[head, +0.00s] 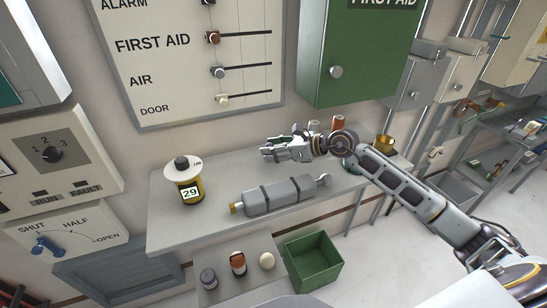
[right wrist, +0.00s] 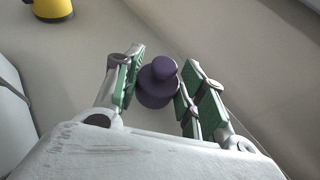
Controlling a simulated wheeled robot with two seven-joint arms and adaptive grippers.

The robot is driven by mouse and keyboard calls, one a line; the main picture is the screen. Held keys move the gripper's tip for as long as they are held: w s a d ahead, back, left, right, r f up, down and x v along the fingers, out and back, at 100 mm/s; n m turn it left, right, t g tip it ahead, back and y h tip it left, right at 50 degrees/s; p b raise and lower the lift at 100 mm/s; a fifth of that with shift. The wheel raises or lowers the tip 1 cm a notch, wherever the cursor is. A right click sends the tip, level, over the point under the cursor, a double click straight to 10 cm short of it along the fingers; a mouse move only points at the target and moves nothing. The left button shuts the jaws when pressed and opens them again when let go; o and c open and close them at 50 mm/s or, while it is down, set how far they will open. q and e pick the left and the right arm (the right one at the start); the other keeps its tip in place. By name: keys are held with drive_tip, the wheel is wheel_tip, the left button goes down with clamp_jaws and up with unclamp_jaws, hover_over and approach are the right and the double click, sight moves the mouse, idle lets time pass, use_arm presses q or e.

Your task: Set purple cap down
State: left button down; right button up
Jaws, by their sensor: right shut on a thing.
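The purple cap (right wrist: 156,86) is between the green-padded fingers of my right gripper (right wrist: 160,85) in the right wrist view. The gripper is shut on it. In the head view my right gripper (head: 272,150) is over the back part of the grey shelf (head: 168,230), behind the grey cylinder. The cap is too small or hidden to make out there. I cannot tell how far the cap is above the shelf top. My left gripper is not in view.
A yellow canister (head: 187,190) marked 29 stands at the shelf's left, and a strapped grey cylinder (head: 278,196) lies near the front. A brass cup (head: 384,144) stands at the right. A green bin (head: 312,264) is below. Shelf surface between canister and gripper is clear.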

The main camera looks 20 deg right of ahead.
drive_tip(key=shift+f, duration=1.55)
drive_tip(key=shift+f, duration=0.1)
drive_tip(key=o, duration=0.8)
drive_tip(key=shift+o, duration=0.2)
